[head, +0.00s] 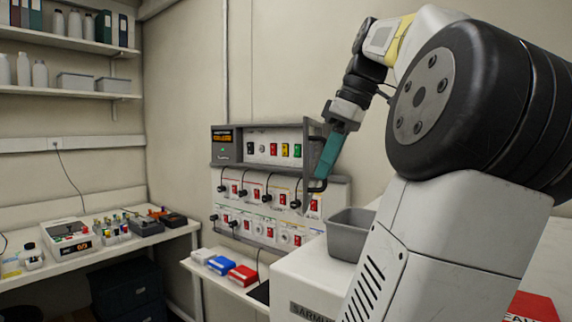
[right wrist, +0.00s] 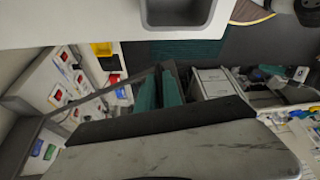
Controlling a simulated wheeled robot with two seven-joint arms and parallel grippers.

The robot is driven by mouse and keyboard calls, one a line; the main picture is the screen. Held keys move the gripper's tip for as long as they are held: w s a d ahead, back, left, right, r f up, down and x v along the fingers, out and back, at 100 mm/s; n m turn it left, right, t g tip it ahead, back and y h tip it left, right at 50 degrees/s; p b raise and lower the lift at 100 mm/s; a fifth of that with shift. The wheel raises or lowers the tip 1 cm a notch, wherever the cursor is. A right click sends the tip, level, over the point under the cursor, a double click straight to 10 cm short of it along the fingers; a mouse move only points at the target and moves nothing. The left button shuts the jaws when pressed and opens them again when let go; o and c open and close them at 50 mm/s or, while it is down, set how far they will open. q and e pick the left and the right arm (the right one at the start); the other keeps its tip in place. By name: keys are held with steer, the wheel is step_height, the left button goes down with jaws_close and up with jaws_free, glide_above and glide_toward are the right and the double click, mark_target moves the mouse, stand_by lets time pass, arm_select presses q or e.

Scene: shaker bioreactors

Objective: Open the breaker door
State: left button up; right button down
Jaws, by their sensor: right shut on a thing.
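The breaker panel (head: 265,205) is on the back wall, with rows of red switches and black knobs. The grey-framed breaker door (head: 262,162) is across its upper part, below and right of a dark display. The door's right side and dark handle (head: 316,187) stand out from the panel; I cannot tell how far the door is swung. My right gripper (head: 326,160), with teal fingers, is at this right side, shut on what looks like the handle. The fingers also show in the right wrist view (right wrist: 160,92), with a dark bar by them; the grip itself is partly hidden. My left gripper is not in view.
A grey bin (head: 350,232) stands on a white machine right of the panel. Blue and red boxes (head: 242,275) lie on a shelf below the panel. A bench with instruments (head: 70,240) is at left. My right arm covers much of the right side.

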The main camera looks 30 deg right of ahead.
steer(key=shift+w, duration=0.1)
steer(key=c, duration=1.8)
jaws_free()
steer(key=shift+w, duration=0.1)
steer(key=shift+r, duration=0.1)
steer(key=s+d, duration=0.2)
steer(key=s, duration=0.1)
steer(key=s+d+r, duration=0.1)
steer(key=s+d, duration=0.2)
steer(key=s, duration=0.1)
steer(key=s+d+r, duration=0.1)
steer(key=s+d, duration=0.1)
steer(key=s, duration=0.2)
steer(key=shift+d+r, duration=0.25)
steer(key=shift+d, duration=0.05)
